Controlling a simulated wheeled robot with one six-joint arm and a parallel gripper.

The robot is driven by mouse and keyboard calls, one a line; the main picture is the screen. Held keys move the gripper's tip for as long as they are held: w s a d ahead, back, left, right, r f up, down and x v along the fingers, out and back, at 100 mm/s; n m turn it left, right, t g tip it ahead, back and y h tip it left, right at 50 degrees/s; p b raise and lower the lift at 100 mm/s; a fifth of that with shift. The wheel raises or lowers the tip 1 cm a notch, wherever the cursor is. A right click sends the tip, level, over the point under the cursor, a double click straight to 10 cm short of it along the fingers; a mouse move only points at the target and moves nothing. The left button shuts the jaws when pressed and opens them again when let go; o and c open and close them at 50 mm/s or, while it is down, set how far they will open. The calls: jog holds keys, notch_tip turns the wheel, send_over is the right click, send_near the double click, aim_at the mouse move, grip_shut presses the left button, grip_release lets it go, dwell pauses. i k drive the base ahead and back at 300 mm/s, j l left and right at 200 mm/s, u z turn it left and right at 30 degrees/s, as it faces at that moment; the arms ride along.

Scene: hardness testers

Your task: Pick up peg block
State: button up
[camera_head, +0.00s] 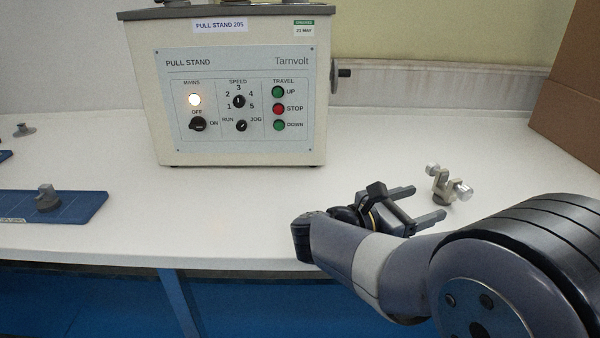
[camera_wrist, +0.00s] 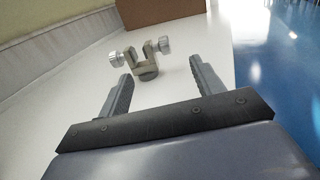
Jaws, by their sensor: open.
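A small olive-grey, fork-shaped metal block (camera_head: 440,186) with silver knurled knobs on two sides stands upright on the white bench at the right. It looks like the peg block, though no label shows. In the wrist view the block (camera_wrist: 148,71) lies ahead, between the lines of the two fingers and just beyond their tips. My gripper (camera_head: 429,202) is open and empty, low over the bench to the front left of the block, with its fingers pointing towards it. I see no contact between fingers and block.
A cream pull stand (camera_head: 240,100) stands at the back centre. A blue plate (camera_head: 85,206) with a grey fitting (camera_head: 47,198) lies at the left, and another small fitting (camera_head: 24,130) is behind it. A cardboard box (camera_head: 570,90) is at the back right. The bench around the block is clear.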

aim_at(50, 201)
jog(key=u, duration=1.9)
